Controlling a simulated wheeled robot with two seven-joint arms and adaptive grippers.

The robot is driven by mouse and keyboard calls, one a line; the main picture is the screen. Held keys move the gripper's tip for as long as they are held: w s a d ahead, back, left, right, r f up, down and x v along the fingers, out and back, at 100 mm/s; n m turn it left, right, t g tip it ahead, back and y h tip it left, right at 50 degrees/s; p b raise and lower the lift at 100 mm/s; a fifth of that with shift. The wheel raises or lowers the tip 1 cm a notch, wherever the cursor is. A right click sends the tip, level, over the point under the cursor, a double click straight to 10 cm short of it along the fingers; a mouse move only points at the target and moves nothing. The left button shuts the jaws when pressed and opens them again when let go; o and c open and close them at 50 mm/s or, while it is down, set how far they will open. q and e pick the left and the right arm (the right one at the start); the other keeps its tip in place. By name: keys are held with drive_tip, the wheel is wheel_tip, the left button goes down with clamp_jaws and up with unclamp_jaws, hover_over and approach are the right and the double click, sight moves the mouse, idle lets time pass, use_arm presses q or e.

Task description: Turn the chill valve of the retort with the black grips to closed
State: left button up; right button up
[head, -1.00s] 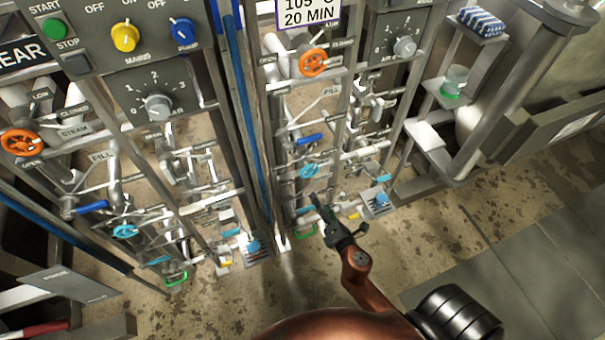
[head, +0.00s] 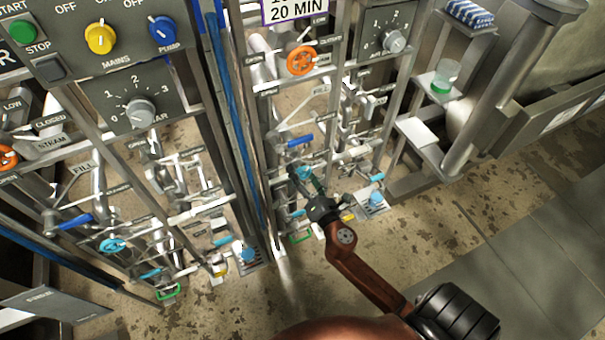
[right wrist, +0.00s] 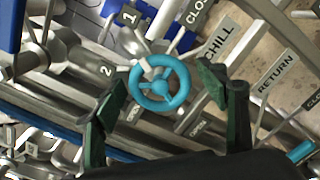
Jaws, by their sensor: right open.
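The chill valve is a light blue handwheel (right wrist: 176,100) beside a CHILL label (right wrist: 218,40) in the right wrist view. A pale mark shows on its upper left rim. In the head view the blue wheel (head: 304,172) sits low on the right-hand retort panel, partly hidden by my gripper. My right gripper (right wrist: 163,82) is open, with one finger on each side of the wheel. Whether the fingers touch the rim cannot be told. The right gripper also shows in the head view (head: 308,184). My left gripper is out of view. No black grips are clearly visible.
A second blue handwheel (head: 112,245) is on the left panel. An orange handwheel (head: 301,61) sits above, and a blue lever (head: 300,141) is just above the chill wheel. Pipes and frame posts crowd around. The floor at the right is clear.

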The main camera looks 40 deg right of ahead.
drive_tip(key=shift+c, duration=0.5)
drive_tip(key=c, duration=1.1)
drive_tip(key=shift+o, duration=0.2)
drive_tip(key=shift+m, duration=1.3)
drive_tip(key=m, duration=0.2)
drive_tip(key=shift+m, duration=0.4)
drive_tip(key=m+p, duration=0.1)
drive_tip(key=m, duration=0.2)
use_arm(q)
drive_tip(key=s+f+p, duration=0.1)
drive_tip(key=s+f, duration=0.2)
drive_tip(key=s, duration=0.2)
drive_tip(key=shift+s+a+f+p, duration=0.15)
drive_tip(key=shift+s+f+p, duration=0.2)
drive_tip(key=shift+p, duration=0.05)
use_arm(e)
drive_tip(key=shift+f+m, duration=0.1)
drive_tip(key=shift+m, duration=1.7)
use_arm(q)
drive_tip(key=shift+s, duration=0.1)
